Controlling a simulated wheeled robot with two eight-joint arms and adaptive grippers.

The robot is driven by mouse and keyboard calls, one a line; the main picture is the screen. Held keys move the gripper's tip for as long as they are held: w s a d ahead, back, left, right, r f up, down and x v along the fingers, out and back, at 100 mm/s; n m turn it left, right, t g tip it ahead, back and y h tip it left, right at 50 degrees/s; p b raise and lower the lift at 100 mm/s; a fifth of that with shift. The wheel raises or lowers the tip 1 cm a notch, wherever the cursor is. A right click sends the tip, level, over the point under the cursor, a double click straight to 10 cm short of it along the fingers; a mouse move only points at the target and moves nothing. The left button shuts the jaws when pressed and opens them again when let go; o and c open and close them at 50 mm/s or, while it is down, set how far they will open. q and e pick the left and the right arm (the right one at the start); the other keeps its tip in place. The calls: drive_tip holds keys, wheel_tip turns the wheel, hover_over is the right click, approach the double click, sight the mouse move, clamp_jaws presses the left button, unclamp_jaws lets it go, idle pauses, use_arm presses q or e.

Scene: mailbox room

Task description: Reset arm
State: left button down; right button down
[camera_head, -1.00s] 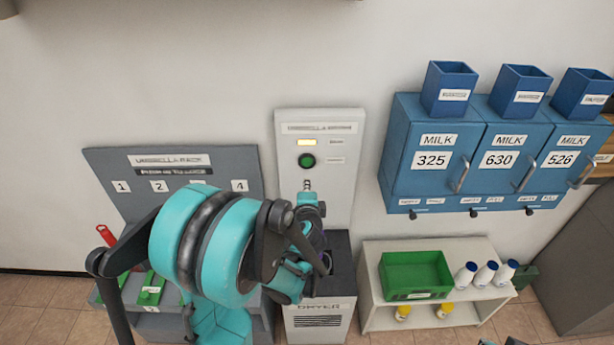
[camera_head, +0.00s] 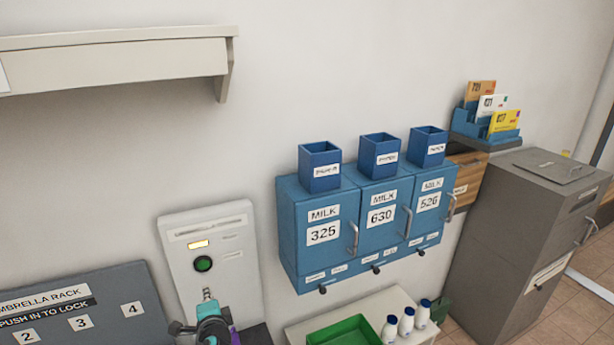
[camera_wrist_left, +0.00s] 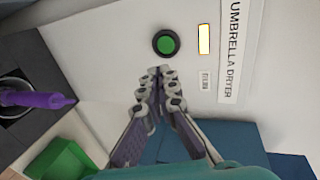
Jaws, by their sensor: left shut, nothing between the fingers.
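My left gripper (camera_head: 207,298) shows at the bottom of the head view, pointing up just below the green button (camera_head: 203,264) of the umbrella dryer (camera_head: 236,273). In the left wrist view the fingers of my left gripper (camera_wrist_left: 160,82) are together and empty, with their tips a little short of the green button (camera_wrist_left: 165,43). I cannot tell whether they touch the panel. A lit yellow display (camera_wrist_left: 204,39) sits beside the button. A purple umbrella (camera_wrist_left: 38,98) stands in the dryer's dark opening at the left. My right gripper is not in view.
The umbrella rack (camera_head: 90,310) is at the lower left. Blue milk boxes (camera_head: 325,262) with handles hang right of the dryer. Below them a white shelf (camera_head: 298,330) holds a green bin (camera_head: 345,335) and milk bottles (camera_head: 406,321). A grey cabinet (camera_head: 500,240) stands at the right.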

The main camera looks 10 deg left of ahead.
use_arm(q)
drive_tip(key=s+d+n+g+h, duration=0.5)
drive_tip(key=s+d+n, duration=0.6)
drive_tip(key=s+d, duration=0.5)
drive_tip(key=s+h, duration=0.2)
drive_tip(key=s, duration=0.2)
drive_tip(key=shift+s+d+r+g+h, duration=0.25)
drive_tip(key=shift+s+d+g+h, duration=0.05)
idle(2.1)
